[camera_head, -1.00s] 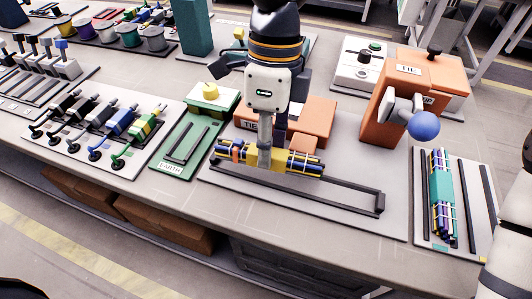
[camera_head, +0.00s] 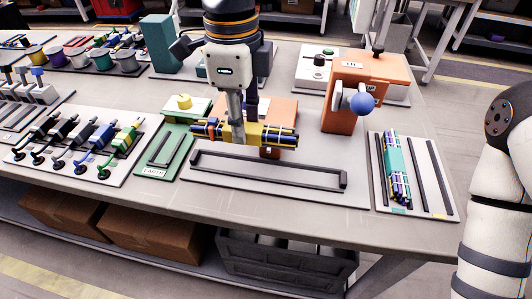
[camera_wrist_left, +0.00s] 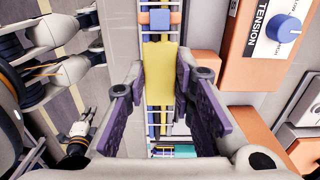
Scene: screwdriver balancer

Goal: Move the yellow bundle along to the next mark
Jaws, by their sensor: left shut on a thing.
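The yellow bundle (camera_head: 272,135) is a row of blue and dark cables with a yellow wrap and a small orange band. My left gripper (camera_head: 238,133) is shut on its yellow middle and holds it level, apparently above the back rail of the grey tray (camera_head: 290,192). In the left wrist view the yellow wrap (camera_wrist_left: 160,75) runs between my two purple-padded fingers (camera_wrist_left: 160,100). The fingers hide part of the bundle. I cannot make out any mark clearly. My right arm shows at the right edge of the head view, without its gripper.
An orange block with a blue knob (camera_head: 361,104) stands behind the tray's right end. A board with a teal-wrapped bundle (camera_head: 395,165) lies at right. The green EARTH stand (camera_head: 160,160) and a rack of colored connectors (camera_head: 80,150) lie at left. The table's front strip is clear.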

